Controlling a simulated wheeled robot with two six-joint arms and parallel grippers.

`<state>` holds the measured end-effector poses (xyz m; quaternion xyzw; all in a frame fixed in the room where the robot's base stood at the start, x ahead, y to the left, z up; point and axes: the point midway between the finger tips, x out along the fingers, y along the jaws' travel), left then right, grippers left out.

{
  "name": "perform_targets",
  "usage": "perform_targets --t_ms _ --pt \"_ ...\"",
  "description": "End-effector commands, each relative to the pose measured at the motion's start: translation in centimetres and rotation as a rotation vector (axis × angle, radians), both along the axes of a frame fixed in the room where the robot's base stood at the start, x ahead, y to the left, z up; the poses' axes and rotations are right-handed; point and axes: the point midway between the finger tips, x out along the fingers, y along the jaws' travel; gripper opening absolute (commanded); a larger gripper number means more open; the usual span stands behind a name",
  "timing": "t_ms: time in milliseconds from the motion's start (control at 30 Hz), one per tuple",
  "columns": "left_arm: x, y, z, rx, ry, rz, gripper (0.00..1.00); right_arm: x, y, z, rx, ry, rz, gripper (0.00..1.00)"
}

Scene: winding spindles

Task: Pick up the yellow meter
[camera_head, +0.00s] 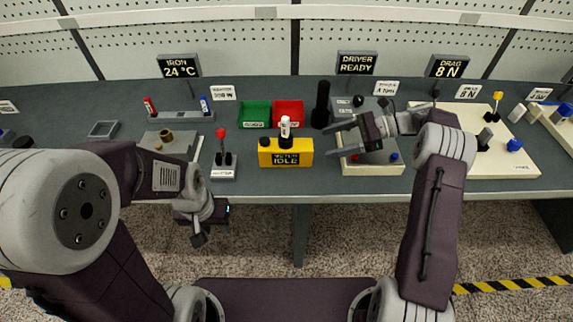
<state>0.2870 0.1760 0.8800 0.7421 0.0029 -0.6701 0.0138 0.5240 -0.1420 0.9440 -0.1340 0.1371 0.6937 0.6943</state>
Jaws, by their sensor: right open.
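The yellow meter (272,158) stands near the front edge of the bench, in the middle of the head view. It has a dark display that reads "METER IDLE" and a black and white knob or post on top. My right gripper (338,141) is to the right of the meter, fingers apart and pointing left towards it. It is over the cream box with red and blue buttons and does not touch the meter. My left gripper (199,236) hangs in front of the bench edge, lower left of the meter. Its fingers are too small and dark to judge.
A green bin (256,114) and a red bin (288,113) stand behind the meter. A black cylinder (321,105) stands upright to the right of the bins. A red-knobbed lever (221,150) is left of the meter. A cream board (513,150) with knobs is at the right.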

Motion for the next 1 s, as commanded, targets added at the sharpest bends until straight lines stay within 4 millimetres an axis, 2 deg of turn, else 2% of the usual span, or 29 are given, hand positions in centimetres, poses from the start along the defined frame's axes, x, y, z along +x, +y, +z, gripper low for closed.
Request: perform_targets --t_ms 133,400,633,833,1000 --pt "0.0 0.0 0.3 0.0 -0.001 0.0 0.36 0.0 0.7 0.0 -0.001 -0.001 0.002 0.75" --pt "0.0 0.0 0.2 0.0 -0.001 0.0 0.36 -0.1 5.6 -2.0 -0.003 -0.001 0.004 0.75" --pt "0.0 0.0 0.2 0.0 -0.001 0.0 0.36 -0.1 6.6 -2.5 -0.003 -0.002 0.003 0.75" --pt "0.0 0.0 0.4 0.0 0.0 0.0 0.36 -0.4 9.8 -4.0 -0.004 -0.001 0.005 0.75" --pt "0.0 0.0 0.4 0.0 0.0 0.0 0.36 -0.3 11.1 -4.5 -0.004 -0.003 0.002 0.75"
